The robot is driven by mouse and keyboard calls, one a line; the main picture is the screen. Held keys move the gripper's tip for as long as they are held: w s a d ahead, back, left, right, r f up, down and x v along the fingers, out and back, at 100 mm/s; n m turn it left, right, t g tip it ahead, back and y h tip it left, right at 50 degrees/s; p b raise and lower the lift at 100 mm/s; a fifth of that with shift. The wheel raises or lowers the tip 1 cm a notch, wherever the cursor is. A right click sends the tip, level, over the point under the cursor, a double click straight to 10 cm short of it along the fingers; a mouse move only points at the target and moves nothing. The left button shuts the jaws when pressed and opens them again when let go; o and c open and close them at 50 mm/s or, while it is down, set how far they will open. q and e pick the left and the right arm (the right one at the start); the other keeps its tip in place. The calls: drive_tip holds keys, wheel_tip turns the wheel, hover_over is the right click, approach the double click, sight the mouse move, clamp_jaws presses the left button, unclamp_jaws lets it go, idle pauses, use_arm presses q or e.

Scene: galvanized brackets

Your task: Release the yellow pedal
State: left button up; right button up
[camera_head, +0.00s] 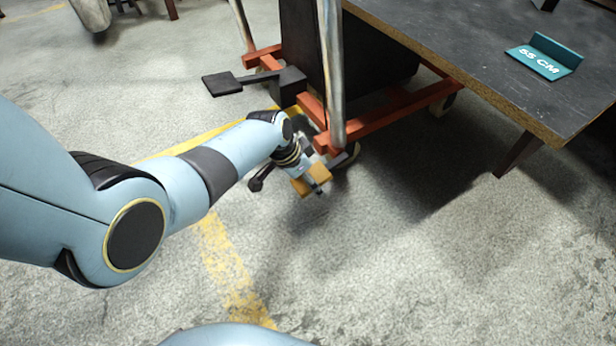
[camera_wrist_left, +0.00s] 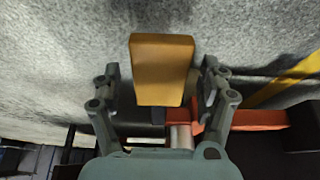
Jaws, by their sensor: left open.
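The yellow pedal (camera_head: 309,185) sticks out low at the corner of an orange cart frame, close above the floor. In the left wrist view the pedal (camera_wrist_left: 162,70) is a flat yellow pad in the middle, on a dark stem. My left gripper (camera_head: 303,180) is at the pedal. In the wrist view the fingers of my left gripper (camera_wrist_left: 161,85) stand open on both sides of the pad, with a gap at each side. My right gripper is in neither view.
The orange cart frame (camera_head: 395,117) has upright metal posts and a black pedal (camera_head: 222,84) at its left. A dark table (camera_head: 470,55) overhangs at the right, with a teal "55 CM" bracket (camera_head: 545,57) on top. The concrete floor (camera_head: 400,270) in front is clear.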

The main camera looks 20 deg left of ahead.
use_arm(q)
drive_tip(key=shift+c, duration=0.4)
clamp_jaws()
